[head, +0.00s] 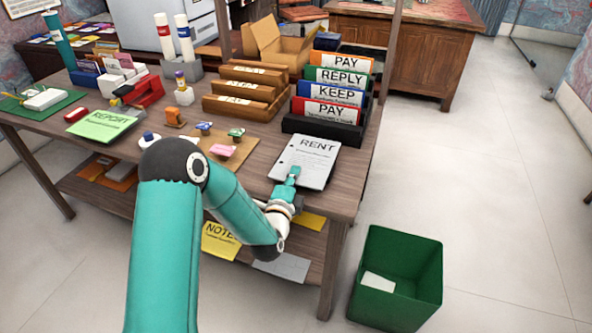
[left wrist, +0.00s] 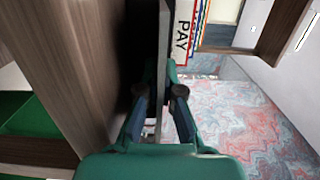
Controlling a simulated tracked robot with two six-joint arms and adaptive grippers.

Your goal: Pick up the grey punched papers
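The grey punched papers (head: 312,155), headed RENT, lie face up at the right front corner of the desk, with their near end at or over the front edge. My left gripper (head: 291,178) is at that near end, one finger on top of the sheets. In the left wrist view the papers show edge-on as a thin grey strip (left wrist: 163,45). The fingers of the left gripper (left wrist: 160,92) close in on this strip from both sides and look shut on it. The lower finger is dark and partly hidden. My right gripper is out of view.
A rack of PAY, REPLY and KEEP cards (head: 328,119) stands right behind the papers. A green bin (head: 415,262) stands on the floor at right. A yellow NOTE sheet (head: 220,240) is on the lower shelf.

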